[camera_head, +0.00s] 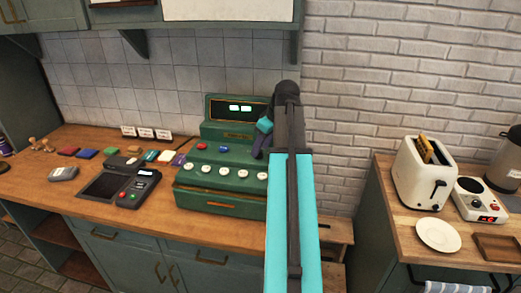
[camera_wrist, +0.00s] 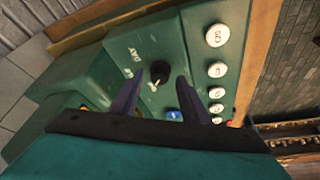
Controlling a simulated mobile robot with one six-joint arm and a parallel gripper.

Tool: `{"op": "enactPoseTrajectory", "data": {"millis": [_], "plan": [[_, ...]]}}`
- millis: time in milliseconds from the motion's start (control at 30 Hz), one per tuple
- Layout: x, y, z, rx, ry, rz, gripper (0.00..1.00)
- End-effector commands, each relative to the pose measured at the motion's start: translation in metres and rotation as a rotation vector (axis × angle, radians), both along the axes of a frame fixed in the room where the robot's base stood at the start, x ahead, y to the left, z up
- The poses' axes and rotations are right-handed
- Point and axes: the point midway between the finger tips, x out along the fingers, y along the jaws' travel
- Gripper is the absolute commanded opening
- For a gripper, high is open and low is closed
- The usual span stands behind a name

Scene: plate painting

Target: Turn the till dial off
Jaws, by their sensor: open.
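The green till (camera_head: 222,152) stands on the wooden counter against the tiled wall, its display lit. In the wrist view its black dial (camera_wrist: 158,72) sits on the green panel, with white lettering beside it, including what looks like "DAY". A pale mark shows at the dial's lower edge; its exact setting is too small to tell. My gripper (camera_wrist: 161,78) is open, its two dark fingers on either side of the dial. I cannot tell whether they touch it. In the head view my gripper (camera_head: 262,138) is at the till's right side and the dial is hidden.
White round keys (camera_wrist: 216,69) run beside the dial, and a blue button (camera_wrist: 174,115) is close to the right finger. A card terminal (camera_head: 138,188) stands left of the till. A toaster (camera_head: 424,172) and plate (camera_head: 438,235) are on the right counter.

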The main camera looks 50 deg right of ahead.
Motion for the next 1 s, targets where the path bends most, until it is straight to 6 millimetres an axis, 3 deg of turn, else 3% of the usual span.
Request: {"op": "enactPoseTrajectory", "data": {"millis": [1000], "plan": [[-0.042,-0.005,0.104,-0.003,-0.003,0.000,0.42]]}}
